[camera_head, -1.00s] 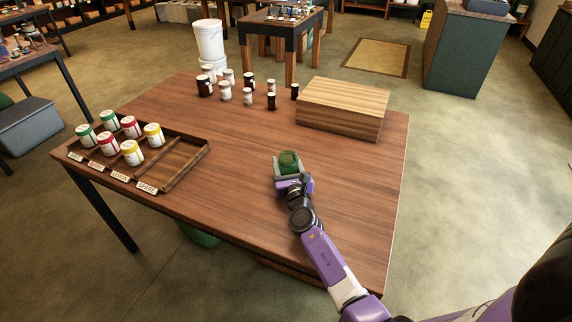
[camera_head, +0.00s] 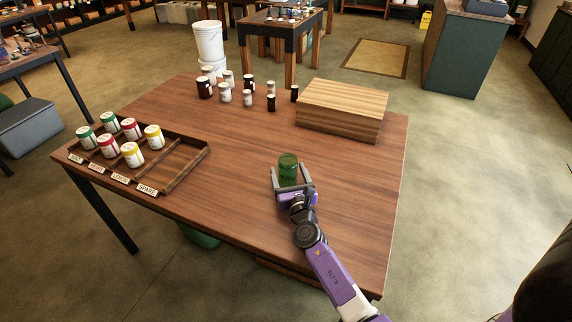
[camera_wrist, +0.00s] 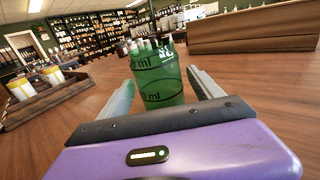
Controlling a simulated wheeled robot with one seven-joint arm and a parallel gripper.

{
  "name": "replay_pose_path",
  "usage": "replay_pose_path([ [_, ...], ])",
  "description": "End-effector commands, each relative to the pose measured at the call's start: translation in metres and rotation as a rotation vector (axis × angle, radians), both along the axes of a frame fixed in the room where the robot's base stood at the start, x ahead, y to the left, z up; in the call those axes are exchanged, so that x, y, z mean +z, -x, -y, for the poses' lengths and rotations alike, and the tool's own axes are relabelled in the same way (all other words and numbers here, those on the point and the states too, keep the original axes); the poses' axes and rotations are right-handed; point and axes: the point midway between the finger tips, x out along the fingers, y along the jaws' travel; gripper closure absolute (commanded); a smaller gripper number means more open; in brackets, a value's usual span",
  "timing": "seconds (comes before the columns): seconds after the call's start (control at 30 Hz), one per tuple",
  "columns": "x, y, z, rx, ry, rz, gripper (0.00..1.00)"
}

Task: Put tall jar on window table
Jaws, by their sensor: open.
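A green see-through jar (camera_head: 288,168) with dark "ml" markings stands upright on the wooden table (camera_head: 235,170), right of its middle. I take it to be the tall jar. It also shows in the wrist view (camera_wrist: 157,75), straight ahead. My gripper (camera_head: 291,178) is open at the near side of the jar, one finger to its left and one to its right. The wrist view shows gaps between the jar and both fingers (camera_wrist: 158,92). The jar's lower front is partly hidden by my gripper. I cannot tell which table is the window table.
A wooden box (camera_head: 340,112) stands at the back right. Several small dark and white jars (camera_head: 247,97) stand at the back. A labelled rack (camera_head: 180,165) with red, green and yellow-labelled jars is at the left. Other tables stand behind (camera_head: 283,22) and at far left (camera_head: 28,62).

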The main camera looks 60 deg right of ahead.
Motion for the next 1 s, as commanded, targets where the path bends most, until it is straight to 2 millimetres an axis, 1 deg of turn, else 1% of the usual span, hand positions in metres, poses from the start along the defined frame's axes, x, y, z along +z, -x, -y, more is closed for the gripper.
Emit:
replay_pose_path([
  [0.03,0.000,0.008,-0.010,0.002,-0.001,-0.001,0.25],
  [0.2,0.000,0.031,-0.033,0.002,-0.001,-0.001,0.25],
  [0.4,0.000,0.050,-0.052,0.001,0.000,0.000,0.25],
  [0.6,0.000,0.055,-0.058,0.001,-0.001,0.001,0.25],
  [1.0,0.000,0.056,-0.058,0.000,-0.001,0.001,0.25],
])
